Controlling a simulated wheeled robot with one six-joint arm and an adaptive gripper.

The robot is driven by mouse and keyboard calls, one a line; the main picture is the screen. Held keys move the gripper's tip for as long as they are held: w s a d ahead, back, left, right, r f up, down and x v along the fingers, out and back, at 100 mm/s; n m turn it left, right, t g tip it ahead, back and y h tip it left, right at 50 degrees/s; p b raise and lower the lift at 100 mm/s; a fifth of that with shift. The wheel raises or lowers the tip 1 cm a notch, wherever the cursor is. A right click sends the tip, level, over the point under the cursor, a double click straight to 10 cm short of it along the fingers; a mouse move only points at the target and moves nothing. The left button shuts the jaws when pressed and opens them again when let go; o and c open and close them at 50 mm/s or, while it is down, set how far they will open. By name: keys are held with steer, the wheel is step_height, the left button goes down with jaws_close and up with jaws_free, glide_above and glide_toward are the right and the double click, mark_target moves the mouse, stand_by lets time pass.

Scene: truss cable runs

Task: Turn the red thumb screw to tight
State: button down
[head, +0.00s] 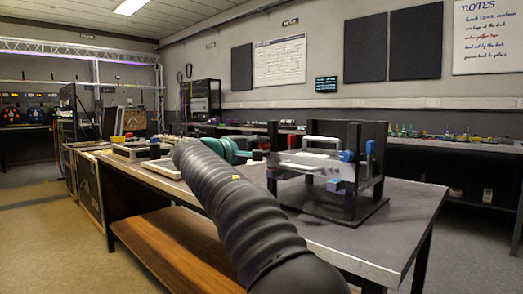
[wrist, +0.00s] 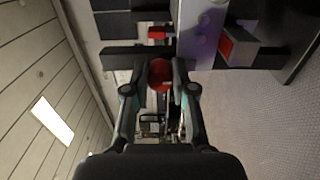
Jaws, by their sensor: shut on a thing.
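The red thumb screw (wrist: 159,74) shows in the wrist view as a round red head between the two fingers of my gripper (wrist: 161,70). The fingers are shut on it, one on each side. Its shaft and how far it is turned are hidden. In the head view, the black-posted rig (head: 352,165) stands on the workbench, and the teal parts of my gripper (head: 232,148) are left of it, partly behind my black ribbed arm. I cannot make out the thumb screw clearly in the head view.
The rig carries a pale bar with a handle (head: 320,144) and blue knobs (head: 346,156). In the wrist view, a small red part (wrist: 156,33) and a red-faced block (wrist: 226,45) lie beyond the fingers. The workbench (head: 410,215) is bare at its right front.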

steer(key=shift+m, duration=0.3)
steer(key=c, duration=1)
jaws_free()
steer(key=shift+o, duration=0.2)
steer(key=shift+s+a, duration=0.1)
steer(key=v, duration=1.1)
steer(key=shift+s+a, duration=0.25)
